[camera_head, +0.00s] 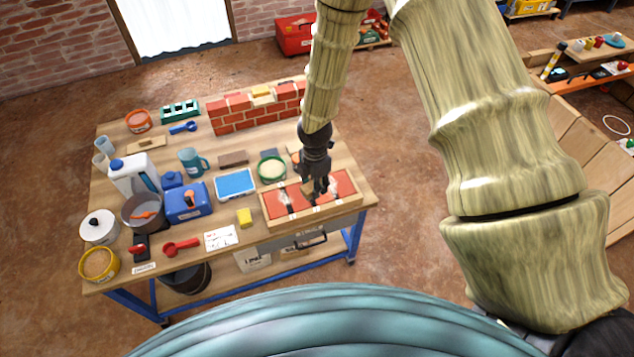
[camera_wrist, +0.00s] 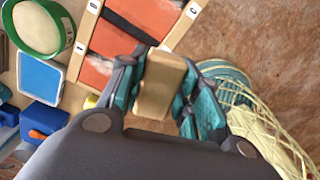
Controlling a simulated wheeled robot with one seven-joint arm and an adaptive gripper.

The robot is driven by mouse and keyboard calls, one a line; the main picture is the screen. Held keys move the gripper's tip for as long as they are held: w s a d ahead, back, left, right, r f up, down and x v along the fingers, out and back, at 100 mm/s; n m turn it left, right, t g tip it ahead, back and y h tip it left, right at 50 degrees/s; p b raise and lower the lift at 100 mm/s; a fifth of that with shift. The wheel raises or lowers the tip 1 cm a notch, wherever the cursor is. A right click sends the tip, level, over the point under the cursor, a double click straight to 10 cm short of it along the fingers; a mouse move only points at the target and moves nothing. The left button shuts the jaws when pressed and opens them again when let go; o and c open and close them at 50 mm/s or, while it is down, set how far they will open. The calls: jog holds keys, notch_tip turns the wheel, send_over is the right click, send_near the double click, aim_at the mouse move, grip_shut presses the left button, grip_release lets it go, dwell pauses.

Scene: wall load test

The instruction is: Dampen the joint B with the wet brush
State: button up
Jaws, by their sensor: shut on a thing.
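My gripper (camera_head: 318,186) is low over the brick tray (camera_head: 340,206) at the table's front right corner. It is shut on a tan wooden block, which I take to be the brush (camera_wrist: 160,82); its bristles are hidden. The tray holds orange-red bricks in a light wooden frame with gaps between them. In the wrist view a dark joint (camera_wrist: 130,26) runs between two bricks, with small white labels on the frame at its ends. I cannot read which joint is B. The brush shows beside that joint; contact cannot be told.
A blue tray (camera_head: 235,183), a green-rimmed round bowl (camera_head: 271,169) and a yellow sponge (camera_head: 244,217) stand left of the brick tray. A small brick wall (camera_head: 255,112) stands behind. Bottles, buckets and tools crowd the table's left half.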

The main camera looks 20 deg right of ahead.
jog(key=n, duration=0.3)
jog(key=f+n, duration=0.1)
jog(key=n, duration=0.1)
jog(key=shift+w+d+f+n, duration=0.1)
jog(key=shift+w+d+n, duration=0.15)
jog(key=shift+w+n, duration=0.1)
